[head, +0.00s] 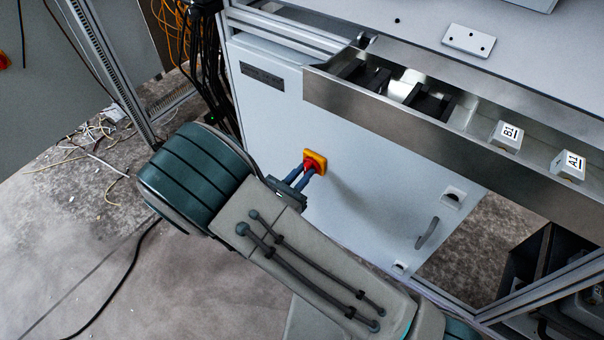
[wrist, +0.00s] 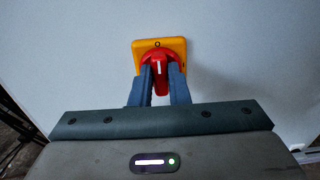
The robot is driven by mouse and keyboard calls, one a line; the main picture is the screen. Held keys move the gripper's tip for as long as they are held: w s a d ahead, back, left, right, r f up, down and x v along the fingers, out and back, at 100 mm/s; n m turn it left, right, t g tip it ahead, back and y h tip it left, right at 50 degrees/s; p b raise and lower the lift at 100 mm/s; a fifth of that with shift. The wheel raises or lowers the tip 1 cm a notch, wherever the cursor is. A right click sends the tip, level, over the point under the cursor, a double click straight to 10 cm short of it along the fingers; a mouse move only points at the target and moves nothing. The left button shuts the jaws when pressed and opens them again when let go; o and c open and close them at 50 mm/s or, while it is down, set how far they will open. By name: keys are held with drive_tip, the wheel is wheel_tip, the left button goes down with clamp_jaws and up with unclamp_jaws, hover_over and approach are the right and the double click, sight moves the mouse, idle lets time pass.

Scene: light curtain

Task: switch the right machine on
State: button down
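A red rotary switch (head: 309,163) on a yellow square plate (head: 320,158) is mounted on the front of the light grey cabinet (head: 262,110). In the wrist view the red switch (wrist: 158,70) carries an upright white mark, and its grip points straight down the picture. My gripper (head: 302,176) is at the switch, with one blue-grey finger on each side of the red grip.
A metal tray (head: 400,125) with blocks marked B1 (head: 507,134) and A1 (head: 569,165) juts out above the cabinet front. A cabinet handle (head: 427,233) is at lower right. Black cables (head: 207,80) hang left of the cabinet, and loose wires lie on the floor.

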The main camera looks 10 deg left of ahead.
drive_tip(key=shift+m, duration=0.5)
drive_tip(key=m+b, duration=1)
drive_tip(key=m, duration=0.1)
drive_tip(key=m+b, duration=0.5)
drive_tip(key=shift+s+d+f+m, duration=0.1)
drive_tip(key=shift+d+f+m, duration=0.1)
drive_tip(key=shift+f+m, duration=0.2)
drive_tip(key=shift+r, duration=0.15)
drive_tip(key=c, duration=1.4)
unclamp_jaws()
